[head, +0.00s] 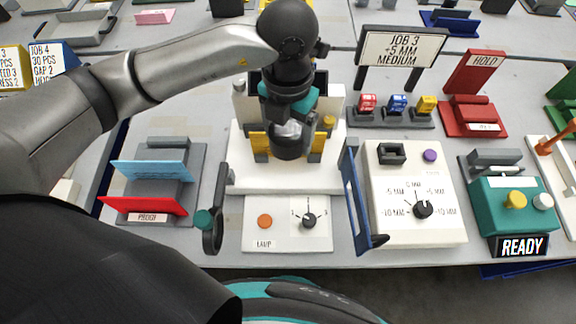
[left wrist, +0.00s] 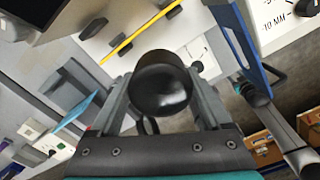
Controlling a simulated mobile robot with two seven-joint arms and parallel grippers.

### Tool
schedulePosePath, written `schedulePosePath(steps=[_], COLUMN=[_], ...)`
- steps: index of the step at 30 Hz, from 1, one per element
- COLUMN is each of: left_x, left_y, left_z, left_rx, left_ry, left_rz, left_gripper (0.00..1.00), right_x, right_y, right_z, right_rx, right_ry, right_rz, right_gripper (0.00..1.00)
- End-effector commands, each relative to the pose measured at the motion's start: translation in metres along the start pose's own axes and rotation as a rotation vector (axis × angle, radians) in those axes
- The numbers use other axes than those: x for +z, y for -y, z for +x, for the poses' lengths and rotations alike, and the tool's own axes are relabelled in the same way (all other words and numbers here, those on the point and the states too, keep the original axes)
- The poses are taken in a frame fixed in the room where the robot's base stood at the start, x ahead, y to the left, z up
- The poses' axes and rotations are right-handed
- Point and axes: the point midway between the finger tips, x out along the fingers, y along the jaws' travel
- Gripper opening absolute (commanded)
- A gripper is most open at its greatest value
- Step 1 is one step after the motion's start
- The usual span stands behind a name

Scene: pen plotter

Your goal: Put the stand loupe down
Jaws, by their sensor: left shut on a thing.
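The stand loupe (head: 288,147) is a short dark cylinder with a clear, glassy upper part. In the head view it is below my left gripper (head: 289,125), over the white plotter bed (head: 245,180) and between two yellow pieces (head: 259,141). My left gripper is shut on the loupe. In the left wrist view the round black end of the loupe (left wrist: 161,83) sits between the two grey fingers (left wrist: 161,105). I cannot tell whether its base touches the bed. My right gripper is not in view.
A lamp panel (head: 285,240) lies in front of the bed. A blue upright frame (head: 355,195) and a white dial box (head: 410,225) stand right. A holder with blue and red cards (head: 150,170) stands left, beside a dark ring with a teal knob (head: 212,222). Small coloured carriers (head: 397,105) stand behind right.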

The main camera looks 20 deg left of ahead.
Motion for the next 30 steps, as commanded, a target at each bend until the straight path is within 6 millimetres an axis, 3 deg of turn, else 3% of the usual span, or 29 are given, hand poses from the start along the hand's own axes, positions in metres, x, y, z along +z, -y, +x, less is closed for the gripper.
schedulePosePath(steps=[3, 9, 17, 24, 30], left_x=[-0.001, 0.000, 0.001, 0.000, 0.001], left_y=[0.000, 0.000, 0.000, 0.000, 0.000], left_z=[0.035, 0.078, 0.098, 0.132, 0.134], left_rx=[0.000, 0.001, 0.000, 0.000, 0.000], left_ry=[-0.005, -0.002, 0.001, 0.000, 0.002], left_rz=[-0.002, 0.000, 0.001, 0.001, 0.002], left_gripper=[0.26, 0.26, 0.26, 0.26, 0.26], right_x=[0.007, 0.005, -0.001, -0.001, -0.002], right_y=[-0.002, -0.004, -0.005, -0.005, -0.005], right_z=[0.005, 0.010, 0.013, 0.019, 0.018], right_rx=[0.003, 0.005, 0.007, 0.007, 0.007], right_ry=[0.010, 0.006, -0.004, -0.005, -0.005], right_rz=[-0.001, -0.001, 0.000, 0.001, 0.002], right_gripper=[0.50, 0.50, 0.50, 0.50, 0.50])
